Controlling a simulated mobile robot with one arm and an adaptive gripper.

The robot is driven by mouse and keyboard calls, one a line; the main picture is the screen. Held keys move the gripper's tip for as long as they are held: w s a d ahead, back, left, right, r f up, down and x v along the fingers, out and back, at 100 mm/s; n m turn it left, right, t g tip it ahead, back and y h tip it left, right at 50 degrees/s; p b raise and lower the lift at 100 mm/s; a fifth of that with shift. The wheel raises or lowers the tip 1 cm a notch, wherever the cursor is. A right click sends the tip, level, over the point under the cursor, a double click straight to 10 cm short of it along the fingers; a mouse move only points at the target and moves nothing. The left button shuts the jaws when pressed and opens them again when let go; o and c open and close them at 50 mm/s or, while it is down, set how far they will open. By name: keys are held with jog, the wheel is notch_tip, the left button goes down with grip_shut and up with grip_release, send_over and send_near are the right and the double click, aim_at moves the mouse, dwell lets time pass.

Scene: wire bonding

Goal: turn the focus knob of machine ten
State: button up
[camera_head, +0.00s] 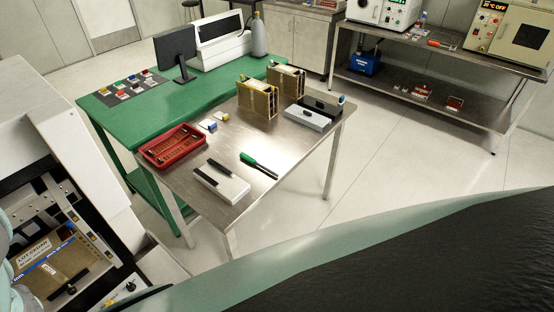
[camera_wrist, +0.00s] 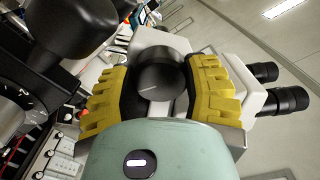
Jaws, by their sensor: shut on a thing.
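In the wrist view a large round black knob (camera_wrist: 160,80) with a white index line sits on the side of a white microscope body (camera_wrist: 178,42). My gripper (camera_wrist: 160,88) has yellow ribbed finger pads on both sides of the knob, and it is shut on it. The index line points to the lower left in that view. Two black eyepieces (camera_wrist: 280,86) stick out to the right of the microscope. The head view does not show the knob or my gripper.
A steel table (camera_head: 285,165) stands ahead with a red crate (camera_head: 172,147), gold magazines (camera_head: 258,98) and a green-handled tool (camera_head: 259,164). A green bench (camera_head: 120,120) adjoins it. In the wrist view a dark rounded part (camera_wrist: 85,25) is close at the upper left. Open floor (camera_head: 385,160) lies right of the table.

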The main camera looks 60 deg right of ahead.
jog(key=shift+d, duration=0.1)
jog(key=o, duration=1.2)
jog(key=d, duration=0.8)
jog(key=s+d, duration=0.1)
jog(key=d, duration=0.3)
